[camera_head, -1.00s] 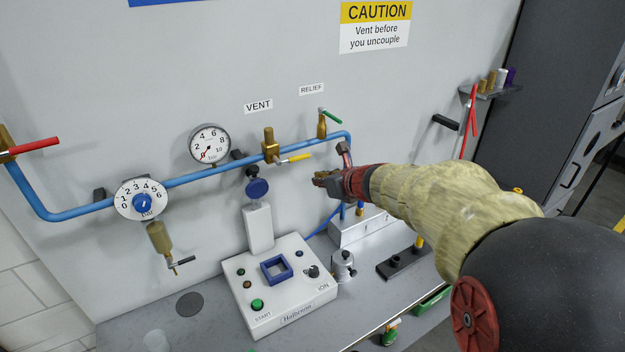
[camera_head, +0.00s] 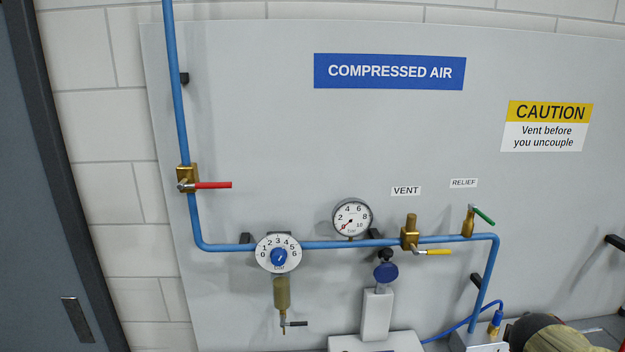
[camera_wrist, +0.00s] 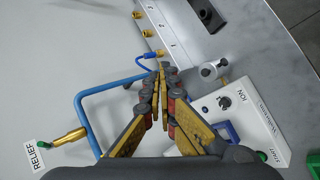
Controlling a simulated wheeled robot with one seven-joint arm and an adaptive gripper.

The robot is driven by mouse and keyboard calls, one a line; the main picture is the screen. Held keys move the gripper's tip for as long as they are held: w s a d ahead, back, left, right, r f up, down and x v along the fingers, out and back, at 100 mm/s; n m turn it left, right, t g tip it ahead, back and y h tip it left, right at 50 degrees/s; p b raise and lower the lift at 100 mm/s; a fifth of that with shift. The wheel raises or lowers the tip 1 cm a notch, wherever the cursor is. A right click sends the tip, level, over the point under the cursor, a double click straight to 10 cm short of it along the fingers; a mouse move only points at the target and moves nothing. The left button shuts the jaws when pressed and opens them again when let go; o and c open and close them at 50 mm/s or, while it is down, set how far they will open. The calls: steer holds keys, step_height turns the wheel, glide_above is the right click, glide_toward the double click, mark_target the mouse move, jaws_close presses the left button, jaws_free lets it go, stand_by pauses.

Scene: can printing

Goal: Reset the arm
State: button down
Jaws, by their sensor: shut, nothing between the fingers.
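My gripper (camera_wrist: 161,72) shows in the wrist view with its two fingers drawn together at the tips, shut and empty. Its fingertips lie in the picture between the blue pipe (camera_wrist: 84,117) and a white box labelled ION (camera_wrist: 247,108). I cannot tell their height above the bench. In the head view only a yellowish sleeved part of my arm (camera_head: 552,336) shows at the bottom right edge. My fingers cannot be made out there.
The blue pipe (camera_head: 216,247) runs along the grey panel with a red-handled valve (camera_head: 187,179), a dial regulator (camera_head: 278,254), a gauge (camera_head: 352,217), a yellow-handled vent valve (camera_head: 410,236) and a green-handled relief valve (camera_head: 468,222). A grey block with numbered brass ports (camera_wrist: 178,22) lies past my fingertips.

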steer(key=s+a+f+m+y+b, duration=0.2)
steer(key=s+a+f+m+b, duration=0.1)
steer(key=a, duration=0.6)
steer(key=s+a+f+m+y+b, duration=0.2)
steer(key=s+a+f+b, duration=0.3)
steer(key=s+a, duration=0.3)
steer(key=s+a+f+m+g+y+b, duration=0.1)
steer(key=s+a+f+m+b, duration=0.3)
steer(key=a, duration=0.7)
steer(key=shift+s+f+m+y+b, duration=0.35)
steer(key=shift+s+y, duration=0.3)
steer(key=shift+y, duration=0.25)
